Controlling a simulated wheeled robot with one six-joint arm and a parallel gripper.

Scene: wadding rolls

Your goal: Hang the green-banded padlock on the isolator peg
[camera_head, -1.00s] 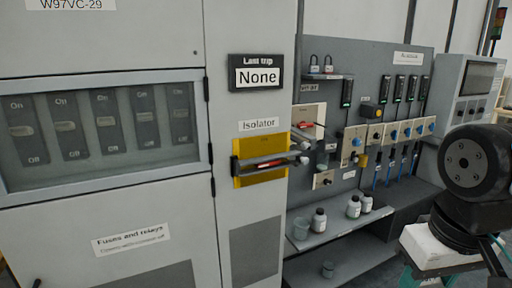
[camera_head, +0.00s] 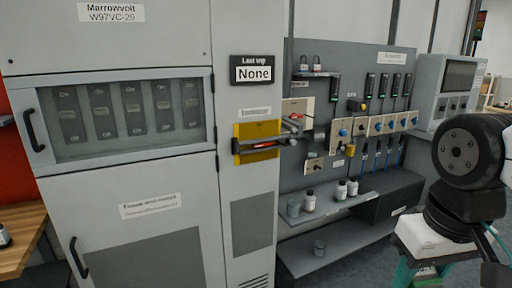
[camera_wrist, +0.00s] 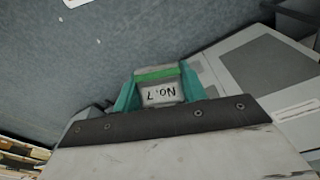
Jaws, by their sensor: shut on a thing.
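The green-banded padlock (camera_wrist: 159,93) is in the wrist view, its pale label reading "No. 7" upside down. My gripper (camera_wrist: 158,84) is shut on it, with a teal finger on each side. The padlock's shackle cannot be made out. In the head view the isolator (camera_head: 257,143) is a yellow plate on the grey cabinet, with a red-and-black handle and grey parts jutting to the right. Which part is the peg cannot be told clearly. My arm is at the right edge, well apart from the isolator; the padlock is not visible there.
The grey cabinet (camera_head: 150,240) fills the left. Right of the isolator stands a grey board (camera_head: 345,90) with two small padlocks (camera_head: 310,62) on a ledge. Bottles (camera_head: 346,190) stand on a shelf below. A wooden bench (camera_head: 20,235) is at the far left.

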